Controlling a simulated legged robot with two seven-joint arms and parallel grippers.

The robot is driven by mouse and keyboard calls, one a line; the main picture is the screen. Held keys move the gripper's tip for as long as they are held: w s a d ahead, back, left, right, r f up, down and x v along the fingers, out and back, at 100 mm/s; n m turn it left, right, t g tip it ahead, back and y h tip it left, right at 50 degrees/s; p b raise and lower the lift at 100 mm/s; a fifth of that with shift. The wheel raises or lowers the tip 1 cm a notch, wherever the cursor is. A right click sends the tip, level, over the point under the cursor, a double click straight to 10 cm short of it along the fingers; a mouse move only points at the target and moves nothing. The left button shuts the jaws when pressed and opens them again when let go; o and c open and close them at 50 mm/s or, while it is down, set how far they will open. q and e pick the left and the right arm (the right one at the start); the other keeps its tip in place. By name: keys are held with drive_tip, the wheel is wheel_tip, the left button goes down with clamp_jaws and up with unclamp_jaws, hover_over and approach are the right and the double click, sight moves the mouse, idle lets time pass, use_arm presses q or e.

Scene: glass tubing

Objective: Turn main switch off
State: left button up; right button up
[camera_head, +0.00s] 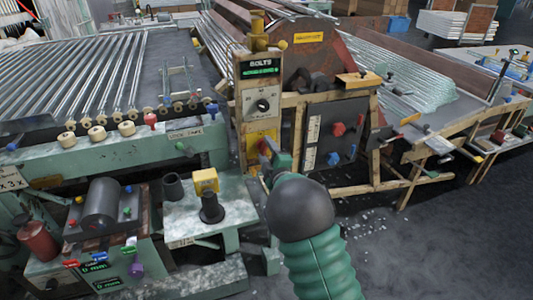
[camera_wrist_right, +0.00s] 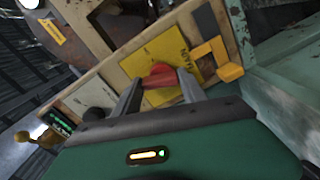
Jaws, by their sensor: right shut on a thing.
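The main switch is a red knob (camera_wrist_right: 158,72) on a yellow plate (camera_wrist_right: 188,43) with dark lettering, low on the upright panel, in the right wrist view. The two grey fingers of my right gripper (camera_wrist_right: 160,80) are on either side of the knob and shut on it. In the head view the right gripper (camera_head: 267,157) is at the yellow plate (camera_head: 262,136), and its green arm covers part of the panel's foot. The knob is mostly hidden there, so its exact turn angle is hard to tell. My left gripper is not in view.
Above the plate, the panel (camera_head: 243,105) carries a black dial (camera_head: 262,105) and a green-lit BOLTS display (camera_head: 260,68). A wooden frame (camera_head: 375,130) stands to the right. A bench (camera_head: 185,215) with a yellow box (camera_head: 205,180) is on the left.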

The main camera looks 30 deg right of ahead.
drive_tip(key=n, duration=0.3)
drive_tip(key=shift+a+f+b, duration=0.2)
drive_tip(key=shift+f+b, duration=0.1)
drive_tip(key=shift+f, duration=0.05)
drive_tip(key=shift+f+n, duration=0.1)
drive_tip(key=shift+n, duration=0.4)
drive_tip(key=o, duration=1.4)
drive_tip(key=shift+c, duration=0.2)
drive_tip(key=shift+r, duration=0.25)
drive_tip(key=shift+s, duration=0.15)
drive_tip(key=p+v, duration=0.3)
drive_tip(key=v, duration=1.3)
drive_tip(key=shift+s, duration=0.25)
